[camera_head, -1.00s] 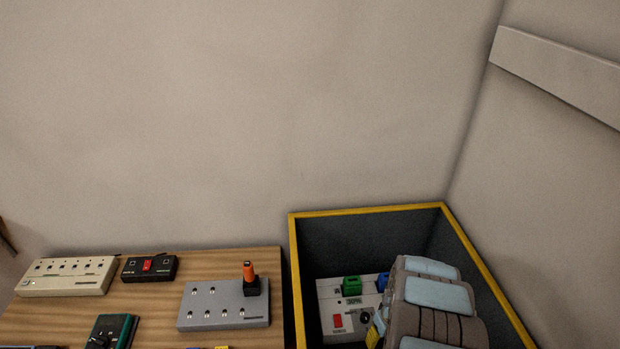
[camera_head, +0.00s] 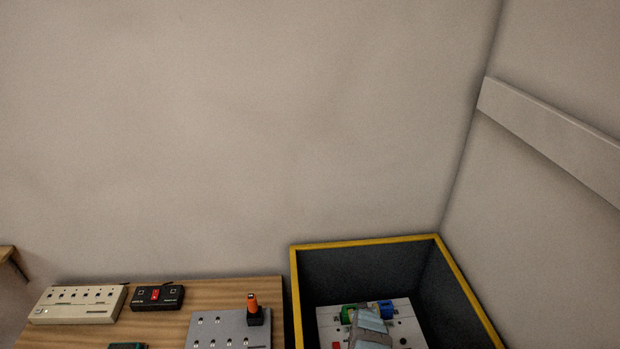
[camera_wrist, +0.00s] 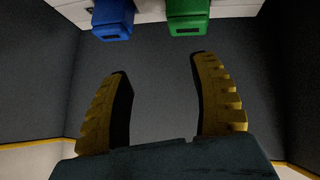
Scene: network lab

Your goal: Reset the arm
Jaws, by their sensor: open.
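My gripper (camera_wrist: 160,90) is open in the wrist view, with its two yellow-and-black fingers apart and nothing between them. Beyond the fingertips are a blue plug (camera_wrist: 112,18) and a green plug (camera_wrist: 187,17) on a pale device, apart from the fingers. In the head view the pale power strip (camera_head: 330,322) lies inside a dark box with a yellow rim (camera_head: 365,240). The blue plug (camera_head: 385,308) and green plug (camera_head: 347,313) show on it. My grey arm end partly covers the strip there, and the fingers are not clear in that view.
A wooden table (camera_head: 225,290) stands left of the box. On it are a grey strip (camera_head: 230,330) with an orange-and-black plug (camera_head: 254,308), a beige strip (camera_head: 78,305) and a black switch box (camera_head: 157,298). Walls stand behind and right; a pale rail (camera_head: 550,135) runs along the right wall.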

